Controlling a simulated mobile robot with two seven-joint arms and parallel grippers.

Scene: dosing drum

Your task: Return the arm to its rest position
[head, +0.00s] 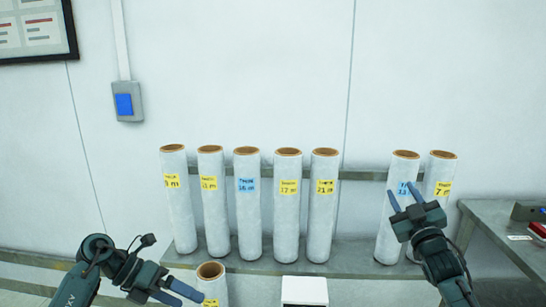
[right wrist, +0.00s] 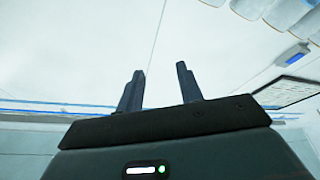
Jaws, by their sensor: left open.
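My left gripper (head: 182,293) is low at the left in the head view. Its jaws are open and lie just left of a lone white tube (head: 211,271) in front of the shelf; I cannot tell whether they touch it. My right gripper (head: 404,199) is raised at the right in the head view, in front of two white tubes, and partly hides the one with the blue label (head: 405,165). In the right wrist view its two fingers (right wrist: 160,90) stand apart with nothing between them.
Several white tubes with yellow or blue labels stand upright on a grey shelf (head: 345,258). A gap separates the left group from the right pair. A white box (head: 304,290) is at the front centre. A grey table (head: 498,228) is at the right.

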